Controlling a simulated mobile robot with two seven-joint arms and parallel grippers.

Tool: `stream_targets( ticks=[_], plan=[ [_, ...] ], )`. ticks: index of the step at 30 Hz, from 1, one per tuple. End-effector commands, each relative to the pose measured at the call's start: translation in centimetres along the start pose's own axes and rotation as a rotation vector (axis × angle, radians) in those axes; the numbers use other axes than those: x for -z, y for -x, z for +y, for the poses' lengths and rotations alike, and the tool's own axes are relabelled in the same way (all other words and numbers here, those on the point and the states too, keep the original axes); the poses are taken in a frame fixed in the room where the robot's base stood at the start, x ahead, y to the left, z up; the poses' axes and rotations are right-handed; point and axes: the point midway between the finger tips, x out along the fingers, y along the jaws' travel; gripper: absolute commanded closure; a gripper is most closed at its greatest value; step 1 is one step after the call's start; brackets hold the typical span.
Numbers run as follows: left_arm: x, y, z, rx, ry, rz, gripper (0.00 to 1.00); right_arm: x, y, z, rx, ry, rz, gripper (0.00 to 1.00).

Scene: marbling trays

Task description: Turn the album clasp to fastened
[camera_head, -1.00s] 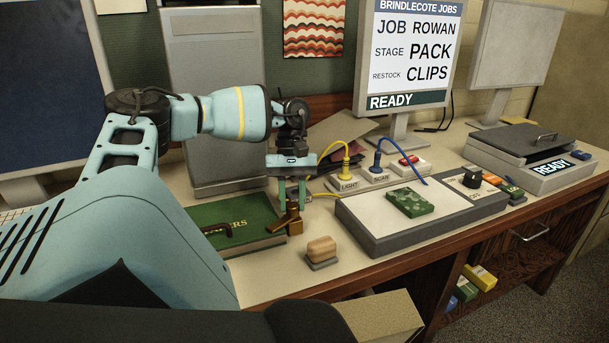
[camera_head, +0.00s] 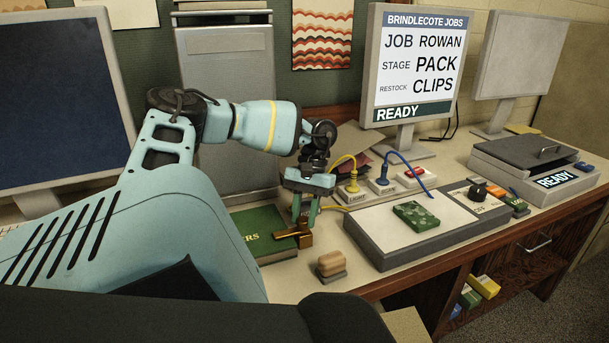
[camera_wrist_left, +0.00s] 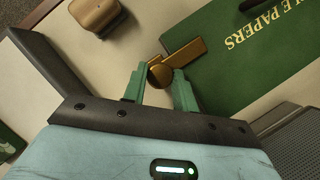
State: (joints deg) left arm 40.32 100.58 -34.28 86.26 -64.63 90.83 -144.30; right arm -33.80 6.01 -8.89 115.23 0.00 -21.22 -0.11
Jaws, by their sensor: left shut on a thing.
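The green album (camera_head: 262,226) lies flat on the desk at the left, partly hidden behind my left arm. Its brass clasp (camera_head: 288,235) is at its right edge. In the left wrist view the clasp (camera_wrist_left: 186,52) has a bar reaching over the edge of the album (camera_wrist_left: 255,60) and a round knob at its near end. My left gripper (camera_head: 305,219) points down over the clasp. In the wrist view its green fingertips (camera_wrist_left: 159,84) stand on both sides of the knob, shut on it. My right gripper is not in view.
A wooden-topped block (camera_head: 331,264) sits just right of the clasp, near the desk's front edge. Further right is a grey tray (camera_head: 366,238) with a green marbled block (camera_head: 416,215). Yellow and blue cables plug into a strip (camera_head: 352,193) behind it.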

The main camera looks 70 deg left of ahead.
Motion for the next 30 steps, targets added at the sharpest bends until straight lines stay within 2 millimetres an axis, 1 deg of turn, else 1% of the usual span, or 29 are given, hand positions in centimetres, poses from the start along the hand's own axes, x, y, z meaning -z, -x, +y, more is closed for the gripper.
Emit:
stream_targets(
  ticks=[8,9,13,14,23,26,30],
  plan=[
    [0.0,0.0,0.0,0.0,-0.002,0.001,1.0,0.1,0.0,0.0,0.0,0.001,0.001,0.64],
    [0.0,0.0,0.0,0.0,-0.002,0.001,0.68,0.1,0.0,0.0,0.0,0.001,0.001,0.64],
    [0.0,0.0,0.0,0.0,-0.002,0.0,0.51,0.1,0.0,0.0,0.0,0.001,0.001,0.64],
    [0.0,0.0,0.0,0.0,-0.001,0.0,0.5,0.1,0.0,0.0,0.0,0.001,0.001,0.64],
    [0.0,0.1,0.0,0.0,0.0,0.0,0.5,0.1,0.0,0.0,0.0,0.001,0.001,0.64],
    [0.1,0.8,0.0,0.0,0.0,0.001,0.5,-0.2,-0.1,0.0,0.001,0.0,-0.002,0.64],
    [0.1,2.8,0.0,-0.001,0.001,0.0,0.5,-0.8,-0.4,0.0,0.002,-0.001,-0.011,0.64]
  ],
)
